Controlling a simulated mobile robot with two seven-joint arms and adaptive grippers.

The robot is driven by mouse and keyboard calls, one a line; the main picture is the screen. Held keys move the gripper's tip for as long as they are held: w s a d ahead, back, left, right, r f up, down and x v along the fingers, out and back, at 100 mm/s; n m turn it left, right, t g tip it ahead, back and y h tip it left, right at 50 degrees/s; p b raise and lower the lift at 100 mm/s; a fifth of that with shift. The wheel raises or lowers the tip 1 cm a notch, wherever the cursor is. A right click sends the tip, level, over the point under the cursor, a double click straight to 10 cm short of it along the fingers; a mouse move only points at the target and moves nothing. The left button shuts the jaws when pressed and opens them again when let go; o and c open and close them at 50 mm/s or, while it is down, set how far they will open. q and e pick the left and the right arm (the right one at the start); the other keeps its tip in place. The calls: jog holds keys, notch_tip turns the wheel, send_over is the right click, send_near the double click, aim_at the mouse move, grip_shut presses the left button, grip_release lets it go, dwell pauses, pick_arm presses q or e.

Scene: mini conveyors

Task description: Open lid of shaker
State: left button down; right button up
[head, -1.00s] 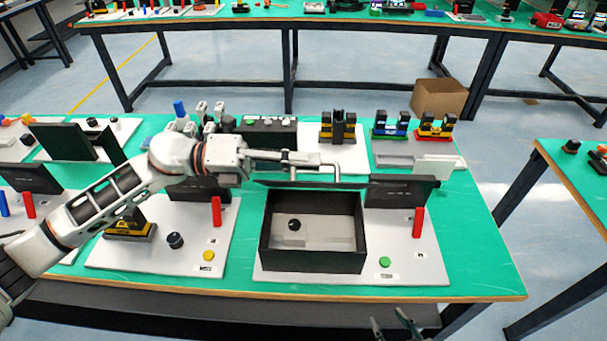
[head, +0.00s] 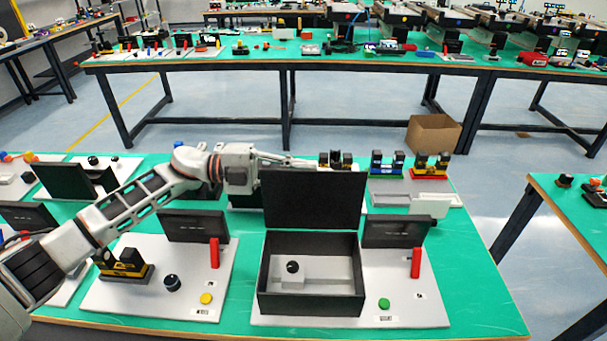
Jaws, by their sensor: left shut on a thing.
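The shaker is a black box (head: 310,303) on a white board in the front middle of the table. Its black lid (head: 313,201) stands upright at the box's back edge, so the box is open. Inside, a black knob (head: 292,267) shows on a pale block. My left gripper (head: 303,163) is at the lid's top edge, shut on the lid, its fingertips partly hidden there. My right gripper is not in view.
Right of the box are a black panel (head: 397,231), a red upright post (head: 415,263) and a green button (head: 384,304). A similar board (head: 140,300) with a yellow button lies to the left. Black-and-yellow, blue and red blocks stand behind.

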pick_arm(q)
jog(key=shift+w, duration=0.25)
dwell(0.3)
jog(key=c, duration=2.2)
grip_release()
jog(key=shift+o, duration=0.2)
jog(key=a, duration=1.2)
